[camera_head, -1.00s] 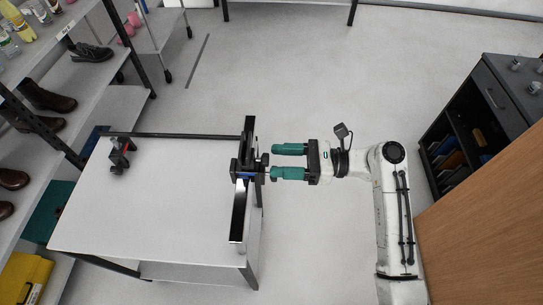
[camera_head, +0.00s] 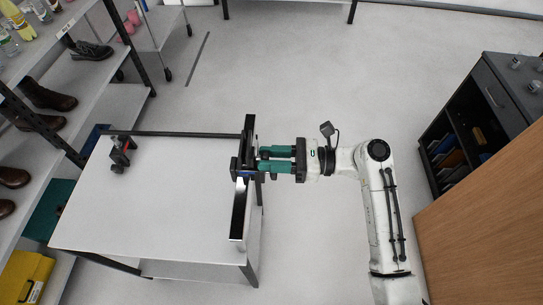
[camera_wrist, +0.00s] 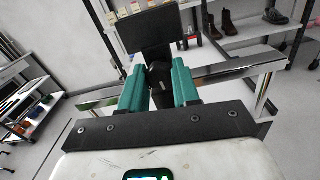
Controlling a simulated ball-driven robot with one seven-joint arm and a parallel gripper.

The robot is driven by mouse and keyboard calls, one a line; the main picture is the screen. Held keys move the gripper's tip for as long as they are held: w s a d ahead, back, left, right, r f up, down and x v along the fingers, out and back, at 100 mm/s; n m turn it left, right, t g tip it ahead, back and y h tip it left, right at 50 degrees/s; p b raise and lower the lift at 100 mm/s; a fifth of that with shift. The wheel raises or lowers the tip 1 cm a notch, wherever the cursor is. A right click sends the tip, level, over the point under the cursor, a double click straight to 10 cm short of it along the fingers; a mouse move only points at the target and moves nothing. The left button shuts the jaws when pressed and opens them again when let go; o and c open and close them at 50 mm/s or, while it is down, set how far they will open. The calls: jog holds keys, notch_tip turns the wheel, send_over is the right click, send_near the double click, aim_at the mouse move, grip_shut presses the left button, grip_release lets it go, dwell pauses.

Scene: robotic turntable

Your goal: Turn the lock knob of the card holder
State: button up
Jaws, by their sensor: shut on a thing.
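The black card holder (camera_head: 247,140) stands on a rail along the right edge of the white table. In the wrist view its dark flat plate (camera_wrist: 148,28) rises ahead of my gripper. My gripper (camera_head: 261,160) reaches it from the right, with green fingers close together. In the wrist view the fingers (camera_wrist: 158,78) lie on either side of a dark part, the lock knob (camera_wrist: 159,82), and are shut on it. In the head view the knob is hidden by the fingers. Its turn angle cannot be told.
The rail (camera_head: 238,220) runs along the edge of the white table (camera_head: 165,205). A small black and red device (camera_head: 121,153) stands at the table's far left. Shelves with shoes (camera_head: 48,95) are at left. A dark cabinet (camera_head: 490,95) is at right.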

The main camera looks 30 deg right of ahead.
grip_shut()
jog(key=shift+r+n+p, duration=0.1)
jog(key=shift+n+p, duration=0.4)
jog(key=shift+n, duration=1.9)
jog(key=o, duration=0.8)
grip_release()
jog(key=b+v, duration=0.1)
jog(key=v, duration=1)
